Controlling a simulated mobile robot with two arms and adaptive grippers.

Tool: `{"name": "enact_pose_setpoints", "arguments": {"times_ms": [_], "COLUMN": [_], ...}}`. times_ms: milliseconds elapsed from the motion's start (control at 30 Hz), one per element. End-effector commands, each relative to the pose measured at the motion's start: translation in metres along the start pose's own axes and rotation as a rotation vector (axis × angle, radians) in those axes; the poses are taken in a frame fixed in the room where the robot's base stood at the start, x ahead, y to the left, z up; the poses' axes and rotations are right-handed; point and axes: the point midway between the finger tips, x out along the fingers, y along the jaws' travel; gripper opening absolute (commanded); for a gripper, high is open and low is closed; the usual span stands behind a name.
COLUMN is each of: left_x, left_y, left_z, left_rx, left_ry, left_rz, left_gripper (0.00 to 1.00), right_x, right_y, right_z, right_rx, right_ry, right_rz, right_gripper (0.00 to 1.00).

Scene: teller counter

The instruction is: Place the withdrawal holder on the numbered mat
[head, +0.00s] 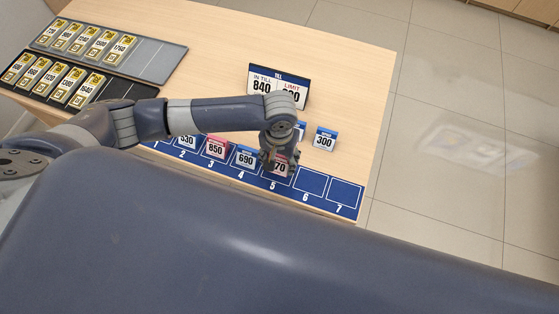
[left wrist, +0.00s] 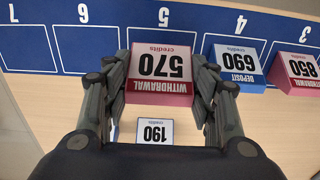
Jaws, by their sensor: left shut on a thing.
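The pink withdrawal holder marked 570 (left wrist: 160,72) is between the fingers of my left gripper (left wrist: 163,88), which is shut on it. In the head view the gripper (head: 279,168) partly covers this holder (head: 282,163). The holder is over square 5 of the blue numbered mat (head: 310,182); I cannot tell whether it touches the mat. The mat also shows in the left wrist view (left wrist: 85,42). Squares 6 and 7 are empty. My right gripper is not in view.
A blue 690 deposit holder (left wrist: 238,63) stands on square 4, beside the held one. A pink 850 holder (head: 216,147) stands on square 3. A 190 card (left wrist: 154,133) and a 300 holder (head: 325,138) stand behind the mat, near the till sign (head: 263,80).

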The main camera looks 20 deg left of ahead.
Motion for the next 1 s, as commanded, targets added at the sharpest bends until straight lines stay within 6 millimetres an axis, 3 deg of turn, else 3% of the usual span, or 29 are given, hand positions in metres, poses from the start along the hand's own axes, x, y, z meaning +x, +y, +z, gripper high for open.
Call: {"name": "enact_pose_setpoints", "arguments": {"times_ms": [367, 733, 767, 833, 1000], "left_x": [0.033, 0.038, 0.038, 0.038, 0.038], "left_y": [-0.001, 0.0, 0.0, 0.0, 0.0], "left_z": [-0.004, -0.003, -0.003, -0.003, -0.003], "left_rx": [0.001, 0.001, 0.001, 0.001, 0.001], "left_ry": [0.0, -0.001, 0.0, 0.0, 0.0], "left_rz": [-0.001, 0.001, 0.001, 0.001, 0.0], "left_gripper": [0.29, 0.29, 0.57, 0.73, 0.73], "right_x": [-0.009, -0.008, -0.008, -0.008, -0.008], "right_y": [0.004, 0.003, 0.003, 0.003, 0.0], "right_z": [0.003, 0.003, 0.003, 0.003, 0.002], "right_rx": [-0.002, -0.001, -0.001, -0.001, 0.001], "right_ry": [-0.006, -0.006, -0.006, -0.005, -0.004], "right_rz": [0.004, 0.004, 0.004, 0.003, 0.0], "right_gripper": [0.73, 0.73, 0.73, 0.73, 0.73]}}
